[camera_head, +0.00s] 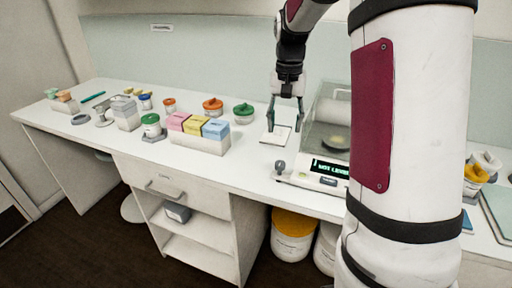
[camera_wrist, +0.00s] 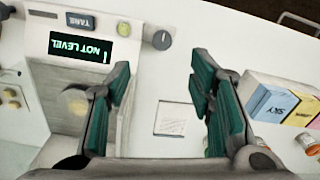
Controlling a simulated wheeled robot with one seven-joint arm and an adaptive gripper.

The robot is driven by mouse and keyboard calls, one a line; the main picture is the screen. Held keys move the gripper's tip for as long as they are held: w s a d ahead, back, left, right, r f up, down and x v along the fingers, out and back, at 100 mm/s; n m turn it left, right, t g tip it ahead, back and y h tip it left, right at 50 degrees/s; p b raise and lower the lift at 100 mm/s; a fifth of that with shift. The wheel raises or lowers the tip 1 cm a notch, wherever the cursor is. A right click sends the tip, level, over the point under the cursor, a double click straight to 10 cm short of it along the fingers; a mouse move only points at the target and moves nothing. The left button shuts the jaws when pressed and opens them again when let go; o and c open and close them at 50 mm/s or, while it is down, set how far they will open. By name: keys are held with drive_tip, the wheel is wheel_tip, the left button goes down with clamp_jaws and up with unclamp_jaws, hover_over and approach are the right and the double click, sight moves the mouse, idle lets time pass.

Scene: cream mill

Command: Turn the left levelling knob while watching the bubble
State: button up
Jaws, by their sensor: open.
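The balance (camera_head: 322,174) stands on the bench, and its display (camera_wrist: 82,48) reads NOT LEVEL. The left levelling knob (camera_head: 280,166), grey and round, sits at the balance's front left corner. The knob also shows in the wrist view (camera_wrist: 162,40), beyond the fingertips. A small round yellowish spot (camera_wrist: 123,30) between the TARE button and the knob may be the bubble level; the bubble's position is too small to tell. My gripper (camera_head: 286,121) is open and empty above the bench, behind and apart from the knob. It also shows in the wrist view (camera_wrist: 160,82).
A white square card (camera_wrist: 172,118) lies on the bench below my gripper. The balance's glass chamber (camera_head: 327,115) stands right of my gripper. Pink, yellow and blue boxes (camera_head: 200,138) and several lidded jars stand to the left. The bench between the boxes and the knob is clear.

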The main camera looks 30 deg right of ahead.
sight(280, 163)
drive_tip(key=f, duration=0.9)
drive_tip(key=w+f+p, duration=0.1)
drive_tip(key=f, duration=0.4)
drive_tip(key=shift+d, duration=0.1)
clamp_jaws()
